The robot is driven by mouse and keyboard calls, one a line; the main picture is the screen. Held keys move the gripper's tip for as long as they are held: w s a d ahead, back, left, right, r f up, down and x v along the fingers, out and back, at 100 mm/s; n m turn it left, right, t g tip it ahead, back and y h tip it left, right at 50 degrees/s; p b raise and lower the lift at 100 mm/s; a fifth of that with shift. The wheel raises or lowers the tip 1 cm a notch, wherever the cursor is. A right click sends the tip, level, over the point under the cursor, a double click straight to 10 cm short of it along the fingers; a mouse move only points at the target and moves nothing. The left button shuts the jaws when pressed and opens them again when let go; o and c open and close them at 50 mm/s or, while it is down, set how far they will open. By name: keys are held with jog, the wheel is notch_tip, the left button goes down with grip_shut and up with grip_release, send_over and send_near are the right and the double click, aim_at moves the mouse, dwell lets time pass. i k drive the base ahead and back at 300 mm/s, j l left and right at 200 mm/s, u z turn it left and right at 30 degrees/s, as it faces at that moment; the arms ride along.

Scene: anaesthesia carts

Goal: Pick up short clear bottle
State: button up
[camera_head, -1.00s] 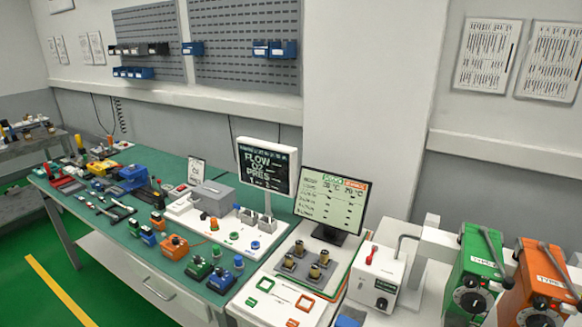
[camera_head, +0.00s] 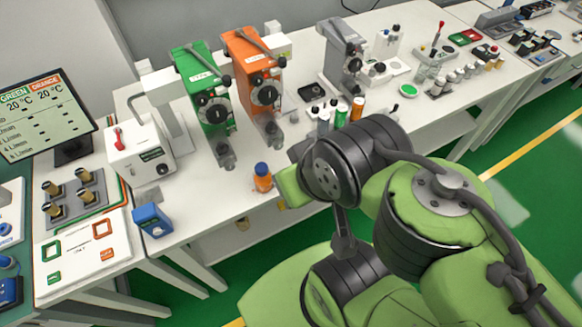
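Small clear or pale bottles (camera_head: 451,80) stand in a row on the right part of the white bench, too small to tell which is the short clear one. A greyish, clear-looking bottle (camera_head: 323,122) stands beside a green bottle (camera_head: 341,116) and an orange bottle (camera_head: 357,108) near the bench's front edge. My arm reaches in from the lower right, in front of the bench edge. My gripper cannot be made out; the arm's wrist end hides that area.
Green (camera_head: 209,100) and orange (camera_head: 257,90) vaporizers and a grey one (camera_head: 345,65) stand along the bench. An orange bottle with a blue cap (camera_head: 262,178) is near the front edge. A blue box (camera_head: 152,221) sits at the left. Bench surface between them is partly clear.

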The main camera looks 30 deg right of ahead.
aim_at(264, 184)
jog(key=j, duration=0.65)
jog(key=i+j+z, duration=0.1)
jog(key=j, duration=0.6)
